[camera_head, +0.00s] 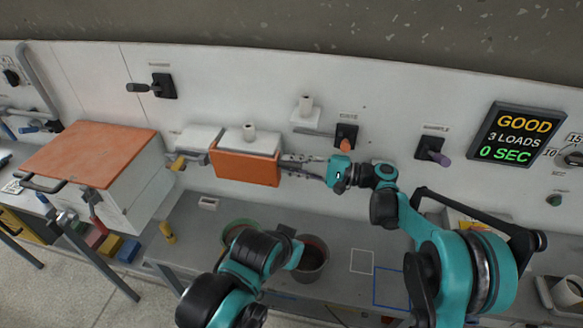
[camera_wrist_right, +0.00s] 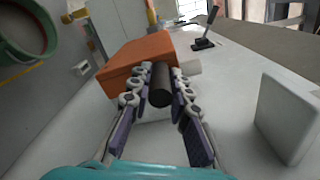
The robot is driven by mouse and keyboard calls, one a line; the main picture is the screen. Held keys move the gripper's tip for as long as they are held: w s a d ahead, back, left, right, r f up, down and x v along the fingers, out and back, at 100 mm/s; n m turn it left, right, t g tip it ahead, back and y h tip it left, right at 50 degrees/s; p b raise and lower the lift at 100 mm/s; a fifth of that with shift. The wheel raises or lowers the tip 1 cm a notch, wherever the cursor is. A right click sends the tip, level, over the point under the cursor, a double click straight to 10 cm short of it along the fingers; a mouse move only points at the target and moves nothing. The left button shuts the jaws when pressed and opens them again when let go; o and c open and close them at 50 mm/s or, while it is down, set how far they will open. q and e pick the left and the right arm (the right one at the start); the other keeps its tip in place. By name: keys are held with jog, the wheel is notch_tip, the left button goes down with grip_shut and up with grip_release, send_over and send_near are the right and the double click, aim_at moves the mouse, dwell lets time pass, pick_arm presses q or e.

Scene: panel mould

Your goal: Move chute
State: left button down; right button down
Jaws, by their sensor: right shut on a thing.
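The chute (camera_head: 245,165) is an orange box with a pale top, mounted on the white wall panel left of centre. It also shows as an orange block (camera_wrist_right: 138,58) in the right wrist view. My right gripper (camera_head: 290,162) reaches it from the right. In the wrist view its fingers (camera_wrist_right: 155,88) are shut on a black round handle (camera_wrist_right: 161,86) in front of the orange block. My left gripper (camera_head: 290,240) is low in the middle, over the bench by a dark bucket (camera_head: 313,262). Its fingers are not clear.
A large box with an orange lid (camera_head: 90,155) stands at the left. Wall levers sit left (camera_head: 163,86), centre (camera_head: 346,136) and right (camera_head: 432,150). A screen (camera_head: 516,134) reads GOOD, 3 LOADS, 0 SEC. A square outline (camera_head: 362,261) marks bare bench.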

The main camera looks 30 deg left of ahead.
jog(key=shift+w, duration=0.3)
jog(key=c, duration=1.4)
grip_release()
jog(key=v, duration=1.2)
jog(key=shift+f, duration=0.1)
